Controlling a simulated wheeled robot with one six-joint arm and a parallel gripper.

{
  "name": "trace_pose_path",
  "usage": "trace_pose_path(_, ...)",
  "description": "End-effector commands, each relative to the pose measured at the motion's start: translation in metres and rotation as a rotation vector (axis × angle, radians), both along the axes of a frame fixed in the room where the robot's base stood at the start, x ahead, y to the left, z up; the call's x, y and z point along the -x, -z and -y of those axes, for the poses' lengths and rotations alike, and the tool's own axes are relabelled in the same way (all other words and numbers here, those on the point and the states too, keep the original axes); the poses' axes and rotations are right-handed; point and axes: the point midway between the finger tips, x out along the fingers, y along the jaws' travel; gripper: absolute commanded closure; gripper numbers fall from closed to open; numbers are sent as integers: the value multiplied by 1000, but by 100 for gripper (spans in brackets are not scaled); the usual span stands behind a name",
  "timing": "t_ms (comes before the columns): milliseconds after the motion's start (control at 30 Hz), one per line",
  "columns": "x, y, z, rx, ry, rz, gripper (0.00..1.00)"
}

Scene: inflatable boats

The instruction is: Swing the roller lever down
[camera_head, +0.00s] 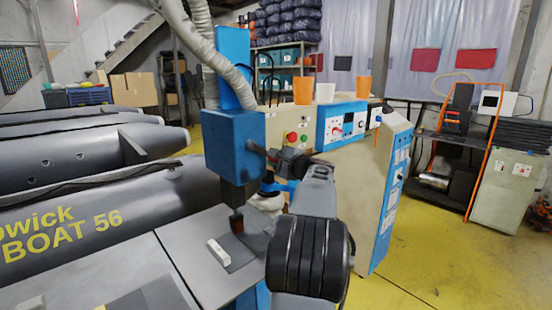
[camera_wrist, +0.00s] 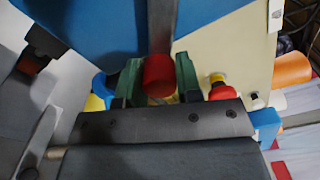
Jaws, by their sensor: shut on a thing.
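The roller lever is a grey rod with a red end knob (camera_wrist: 158,74). In the wrist view the knob sits between the two green fingers of my gripper (camera_wrist: 157,82), which is shut on it. In the head view the lever's grey rod (camera_head: 256,149) comes out of the right side of the blue machine head (camera_head: 232,140) and runs right to my gripper (camera_head: 292,160). The knob is mostly hidden there by my gripper and arm. The dark red roller (camera_head: 237,222) hangs under the blue head, just above the grey work table (camera_head: 195,250); it also shows in the wrist view (camera_wrist: 31,64).
A beige control cabinet (camera_head: 345,190) with a blue panel stands right behind my arm, with orange cups (camera_head: 303,90) on top. Grey boat tubes (camera_head: 90,215) fill the left. A small white block (camera_head: 218,252) lies on the work table. Yellow floor (camera_head: 430,260) is open at right.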

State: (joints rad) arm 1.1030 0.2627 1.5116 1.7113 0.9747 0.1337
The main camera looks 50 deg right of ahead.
Motion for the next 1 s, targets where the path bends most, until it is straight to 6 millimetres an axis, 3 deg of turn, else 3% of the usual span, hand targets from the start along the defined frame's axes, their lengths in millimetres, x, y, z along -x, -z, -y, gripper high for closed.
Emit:
trace_pose_path(533, -2, 6, -2, -24, -6, -5, 100)
trace_pose_path(567, -2, 6, -2, -24, -6, -5, 67)
trace_pose_path(800, -1, 4, -2, -22, -4, -2, 44)
trace_pose_path(1000, 0, 3, -1, -21, -1, 1, 43)
